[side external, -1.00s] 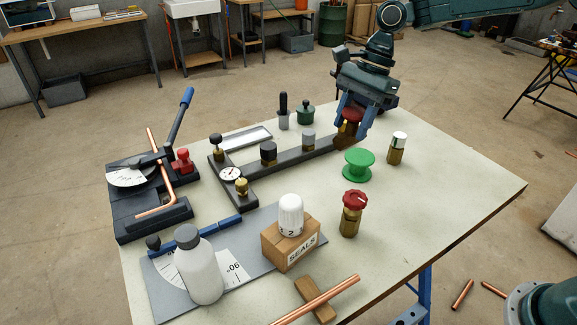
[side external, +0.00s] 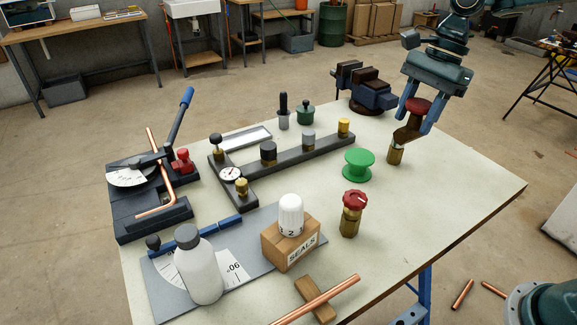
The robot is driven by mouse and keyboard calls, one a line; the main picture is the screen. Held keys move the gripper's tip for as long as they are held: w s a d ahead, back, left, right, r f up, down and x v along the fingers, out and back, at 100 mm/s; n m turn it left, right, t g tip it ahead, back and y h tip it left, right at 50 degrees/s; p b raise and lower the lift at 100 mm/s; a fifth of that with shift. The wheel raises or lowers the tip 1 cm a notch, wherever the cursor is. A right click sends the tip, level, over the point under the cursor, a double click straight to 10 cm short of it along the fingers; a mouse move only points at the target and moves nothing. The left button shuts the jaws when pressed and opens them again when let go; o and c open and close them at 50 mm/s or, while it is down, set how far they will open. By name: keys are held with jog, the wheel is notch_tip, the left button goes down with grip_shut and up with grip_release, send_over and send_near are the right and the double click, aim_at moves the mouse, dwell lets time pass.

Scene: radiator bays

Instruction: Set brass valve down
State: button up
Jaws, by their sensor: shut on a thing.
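My gripper (side external: 411,123) is above the right part of the table. Its blue fingers are shut on a valve with a dark red round top (side external: 419,106) and a brown body, which I take to be the brass valve. It is held tilted. In the picture its lower end overlaps the top of a standing brass fitting (side external: 395,156), hiding that fitting's cap; I cannot tell whether they touch. Another brass valve with a red knob (side external: 351,212) stands upright nearer the camera.
A green spool (side external: 358,165) stands left of the gripper. A dark manifold bar (side external: 328,147) with several capped posts lies further left, and a vise (side external: 366,88) stands behind. A SEALS box (side external: 291,243) is nearer the camera. The table's right part (side external: 455,185) is clear.

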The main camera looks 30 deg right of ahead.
notch_tip(320, 180, down, 15)
jog(key=shift+f, duration=0.15)
dwell(0.4)
jog(key=shift+f, duration=0.1)
jog(key=shift+f, duration=2.05)
jog(key=shift+f, duration=0.15)
jog(key=o, duration=1.2)
jog(key=shift+o, duration=0.2)
jog(key=v, duration=1.2)
